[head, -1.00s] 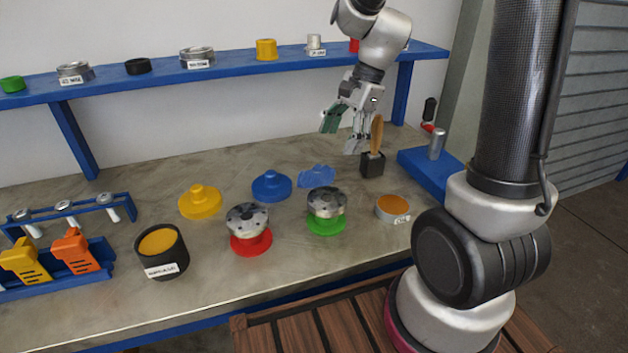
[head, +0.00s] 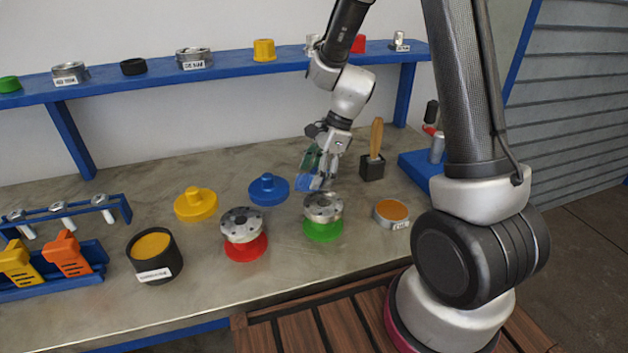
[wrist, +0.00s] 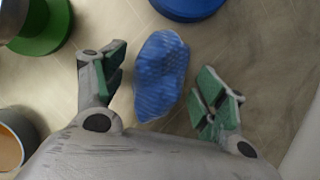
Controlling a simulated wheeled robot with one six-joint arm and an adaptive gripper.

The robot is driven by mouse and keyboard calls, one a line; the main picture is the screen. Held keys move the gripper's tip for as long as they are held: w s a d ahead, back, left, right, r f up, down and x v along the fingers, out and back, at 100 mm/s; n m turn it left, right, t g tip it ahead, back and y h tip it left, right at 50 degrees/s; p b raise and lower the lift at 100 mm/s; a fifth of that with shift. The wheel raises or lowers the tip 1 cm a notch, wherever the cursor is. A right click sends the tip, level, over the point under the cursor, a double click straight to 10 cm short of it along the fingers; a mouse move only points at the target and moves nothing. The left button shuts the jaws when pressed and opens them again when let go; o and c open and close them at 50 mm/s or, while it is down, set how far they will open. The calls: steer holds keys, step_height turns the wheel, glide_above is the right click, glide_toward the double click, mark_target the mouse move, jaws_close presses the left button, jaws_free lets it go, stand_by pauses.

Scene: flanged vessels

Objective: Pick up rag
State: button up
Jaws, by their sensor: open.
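The rag (wrist: 161,75) is a crumpled blue cloth lying on the bench. In the wrist view it lies between the two green-padded fingers of my gripper (wrist: 162,98), which are open and wide apart, with bare bench on either side of it. In the head view my gripper (head: 318,172) is low over the rag (head: 308,184), and its fingers partly cover the cloth. I cannot tell from these views how high the fingertips are above the bench.
A blue flanged part (head: 268,190) stands left of the rag. A metal flange on a green base (head: 323,230) stands in front. A brush in a dark holder (head: 372,168) stands to the right, with an orange-filled tin (head: 391,213) nearer. A blue shelf (head: 222,76) runs behind.

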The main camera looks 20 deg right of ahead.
steer(key=c, duration=1.1)
steer(key=shift+r, duration=0.15)
step_height(320, 180, up, 10)
steer(key=o, duration=0.4)
steer(key=shift+d, duration=0.1)
steer(key=c, duration=0.3)
